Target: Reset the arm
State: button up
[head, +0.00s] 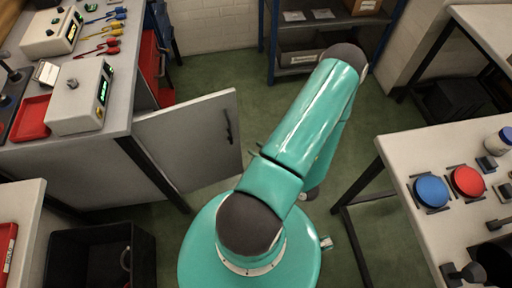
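My teal arm with dark grey joints rises from the bottom middle of the head view and reaches up and to the right over the green floor. The far end of the visible arm is a dark rounded joint near the shelf. My gripper does not show; it is out of sight or hidden behind the arm links. I cannot tell whether it holds anything.
A bench (150,70) with instruments stands left, its cabinet door (195,139) open towards my arm. A table (405,150) at right carries a blue disc (431,191) and a red disc (467,181). A shelf (325,22) stands behind. A black bin (95,258) is lower left.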

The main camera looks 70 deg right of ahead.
dwell(0.3)
jog(key=w+a+r+n+g+y, duration=0.4)
jog(key=w+a+r+n+y, duration=0.2)
jog(key=w+r+n+y, duration=0.3)
jog(key=w+a+r+n+g+y, duration=0.5)
jog(key=w+a+r+n+y, duration=0.25)
jog(key=n, duration=0.35)
jog(key=a+r+n+g+h, duration=0.1)
jog(key=a+r+n+h, duration=0.4)
jog(key=r+n, duration=0.5)
jog(key=a+r+n+g+h, duration=0.1)
jog(key=a+r+n+h, duration=0.4)
jog(key=a+r+n, duration=0.4)
notch_tip(320, 180, up, 3)
jog(key=shift+w+a+f+n+h, duration=0.2)
jog(key=shift+a+n+h, duration=0.2)
jog(key=shift+a, duration=0.4)
